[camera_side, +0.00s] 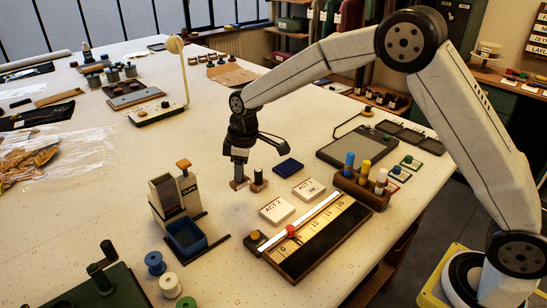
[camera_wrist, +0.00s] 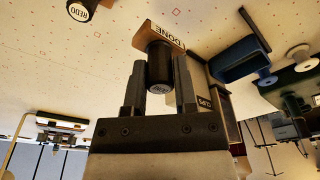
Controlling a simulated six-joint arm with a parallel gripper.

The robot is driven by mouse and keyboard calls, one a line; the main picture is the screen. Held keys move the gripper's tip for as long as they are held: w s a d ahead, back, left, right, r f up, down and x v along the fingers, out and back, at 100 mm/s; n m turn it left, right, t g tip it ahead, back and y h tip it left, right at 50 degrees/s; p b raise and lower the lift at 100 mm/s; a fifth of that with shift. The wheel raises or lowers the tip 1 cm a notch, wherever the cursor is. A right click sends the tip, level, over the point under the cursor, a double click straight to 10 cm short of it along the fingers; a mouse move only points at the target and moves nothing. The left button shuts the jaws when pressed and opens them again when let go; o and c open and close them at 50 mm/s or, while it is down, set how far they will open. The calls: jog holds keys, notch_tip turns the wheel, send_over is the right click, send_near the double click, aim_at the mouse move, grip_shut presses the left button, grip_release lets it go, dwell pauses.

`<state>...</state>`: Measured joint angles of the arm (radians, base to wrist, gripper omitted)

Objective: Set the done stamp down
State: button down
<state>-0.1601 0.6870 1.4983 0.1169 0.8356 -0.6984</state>
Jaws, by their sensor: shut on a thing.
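The done stamp has a brown wooden base marked DONE (camera_wrist: 160,40) and a dark round handle. In the side view the stamp's base (camera_side: 238,184) is at or just above the pale table; I cannot tell whether it touches. My gripper (camera_side: 241,168) points down and is shut on the stamp's handle, which shows between the two fingers (camera_wrist: 159,72) in the wrist view. A second stamp, marked REDO (camera_wrist: 80,11), stands upright just right of the done stamp in the side view (camera_side: 259,180).
A dark blue pad (camera_side: 288,166) lies right of the stamps. White ACT cards (camera_side: 277,210) lie in front, before a scale board with a red slider (camera_side: 310,243). A clip dispenser (camera_side: 173,196) with a blue bin (camera_side: 187,240) stands front left.

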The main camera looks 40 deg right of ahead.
jog(key=shift+w+a+f, duration=0.2)
jog(key=shift+w+f, duration=0.75)
jog(key=shift+f, duration=0.2)
jog(key=shift+f, duration=0.1)
jog(key=shift+w+f, duration=0.25)
jog(key=shift+f, duration=1.5)
jog(key=shift+f, duration=0.1)
jog(key=shift+c, duration=2)
grip_release()
jog(key=r, duration=0.4)
jog(key=s+r, duration=0.1)
jog(key=r, duration=0.3)
jog(key=d+r, duration=0.1)
jog(key=r, duration=0.3)
jog(key=shift+s+d, duration=0.1)
jog(key=shift+s, duration=0.05)
